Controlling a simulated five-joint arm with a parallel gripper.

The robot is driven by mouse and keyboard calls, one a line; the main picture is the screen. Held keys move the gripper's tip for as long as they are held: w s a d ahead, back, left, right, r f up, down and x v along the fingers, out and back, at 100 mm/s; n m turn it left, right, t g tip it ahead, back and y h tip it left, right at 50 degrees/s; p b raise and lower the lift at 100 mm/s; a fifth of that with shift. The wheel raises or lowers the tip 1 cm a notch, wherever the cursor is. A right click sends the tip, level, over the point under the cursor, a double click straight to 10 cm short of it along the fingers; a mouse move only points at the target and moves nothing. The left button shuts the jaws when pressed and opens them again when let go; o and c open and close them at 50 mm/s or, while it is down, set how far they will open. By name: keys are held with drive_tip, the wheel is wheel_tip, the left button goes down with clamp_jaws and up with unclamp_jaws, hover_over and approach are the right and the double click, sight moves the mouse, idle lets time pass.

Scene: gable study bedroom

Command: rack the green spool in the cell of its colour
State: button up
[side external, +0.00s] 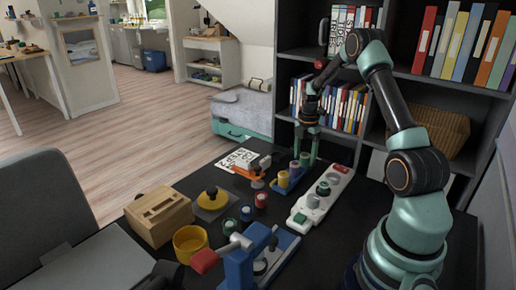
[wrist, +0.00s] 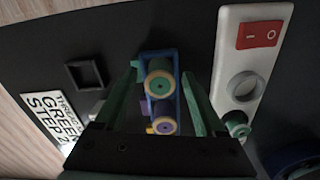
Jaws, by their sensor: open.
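The green spool (wrist: 160,85), with a pale top flange, stands in the blue rack (wrist: 177,100) in the wrist view. In the side view it shows as a green spool (side external: 304,159) at the rack's (side external: 273,186) far end. My gripper (side external: 306,158) is over that end. In the wrist view my gripper (wrist: 163,100) has its fingers apart, one on each side of the rack and the spool; I cannot tell whether they touch it. Another pale-topped spool (wrist: 163,126) sits beside it in the rack. The colour of the cell floor is hidden.
A white strip (side external: 325,198) with a red switch (side external: 341,168) lies close to the right of the rack. An orange-and-grey tool (side external: 250,172), a printed card (side external: 237,160) and several small coloured pieces lie to the left. A blue vise-like tool (side external: 250,262) stands at the front.

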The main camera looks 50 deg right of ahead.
sight(305, 155)
wheel_tip(305, 155, up, 12)
drive_tip(key=w+a+r+m+t, duration=0.1)
drive_tip(key=w+a+r+m, duration=0.15)
drive_tip(key=a+r, duration=0.45)
drive_tip(key=s+a+r+m+t, duration=0.1)
drive_tip(key=s+a+m, duration=0.2)
drive_tip(key=a, duration=0.5)
drive_tip(key=s+a+r+m+t, duration=0.1)
drive_tip(key=s+a+m+t, duration=0.1)
drive_tip(key=s+a+m, duration=0.2)
drive_tip(key=s+a+r+m+t, duration=0.1)
drive_tip(key=s+a+m, duration=0.2)
drive_tip(key=a, duration=0.9)
drive_tip(key=m, duration=0.3)
drive_tip(key=shift+s+a+r+t, duration=0.2)
drive_tip(key=shift+s+a+t, duration=0.1)
drive_tip(key=shift+a, duration=0.1)
